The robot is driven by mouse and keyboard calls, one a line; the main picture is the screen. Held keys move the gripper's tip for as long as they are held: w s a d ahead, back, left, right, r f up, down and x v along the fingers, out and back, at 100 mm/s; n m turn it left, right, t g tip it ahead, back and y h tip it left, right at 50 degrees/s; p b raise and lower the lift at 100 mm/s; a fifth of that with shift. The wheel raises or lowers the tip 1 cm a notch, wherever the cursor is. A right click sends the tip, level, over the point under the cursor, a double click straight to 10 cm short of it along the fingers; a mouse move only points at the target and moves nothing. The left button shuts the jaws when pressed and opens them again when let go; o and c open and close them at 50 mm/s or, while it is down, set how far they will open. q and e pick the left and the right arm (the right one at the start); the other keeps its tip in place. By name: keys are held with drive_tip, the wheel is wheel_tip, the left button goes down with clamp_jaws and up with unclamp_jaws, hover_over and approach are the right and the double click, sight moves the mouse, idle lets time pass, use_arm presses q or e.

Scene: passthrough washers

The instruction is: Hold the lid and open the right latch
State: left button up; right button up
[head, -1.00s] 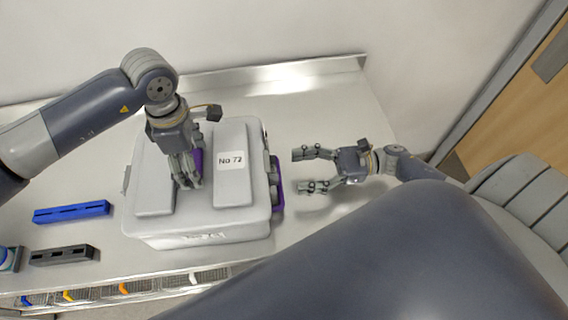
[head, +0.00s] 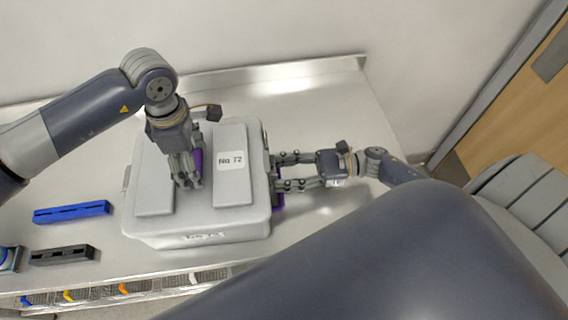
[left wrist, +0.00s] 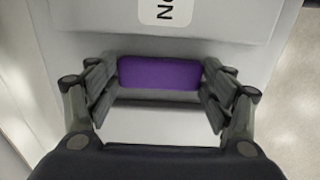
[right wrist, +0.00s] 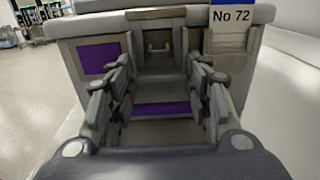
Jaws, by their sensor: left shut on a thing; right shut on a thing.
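The grey box (head: 200,228) stands on the metal table, its lid (head: 234,190) on top with a "No 72" label. My left gripper (head: 188,184) comes down on the lid and is shut on the purple lid handle (left wrist: 160,73), with a finger on each end of it. My right gripper (head: 275,172) is at the box's right side, its fingers around the right latch (right wrist: 158,62). In the right wrist view, the fingers stand on either side of the latch, with a purple strip (right wrist: 162,109) between them. In the head view the fingers mostly hide the latch.
A blue slotted block (head: 72,212) and a dark slotted block (head: 62,255) lie left of the box. Baskets with coloured clips (head: 125,288) are below the table's front edge. The table is clear behind and right of the box. A wall stands behind.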

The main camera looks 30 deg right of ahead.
drive_tip(key=shift+d, duration=0.1)
drive_tip(key=h, duration=0.1)
drive_tip(key=d+r+g+h, duration=0.1)
drive_tip(key=h, duration=0.1)
drive_tip(key=shift+s+d+r, duration=0.2)
drive_tip(key=shift+s, duration=0.15)
use_arm(q)
drive_tip(key=shift+f, duration=0.1)
use_arm(e)
wheel_tip(320, 180, up, 8)
drive_tip(key=g+h, duration=0.5)
drive_tip(key=h, duration=0.8)
drive_tip(key=shift+d, duration=0.15)
drive_tip(key=shift+s+r+h, duration=0.1)
drive_tip(key=shift+h, duration=0.3)
drive_tip(key=o, duration=1.5)
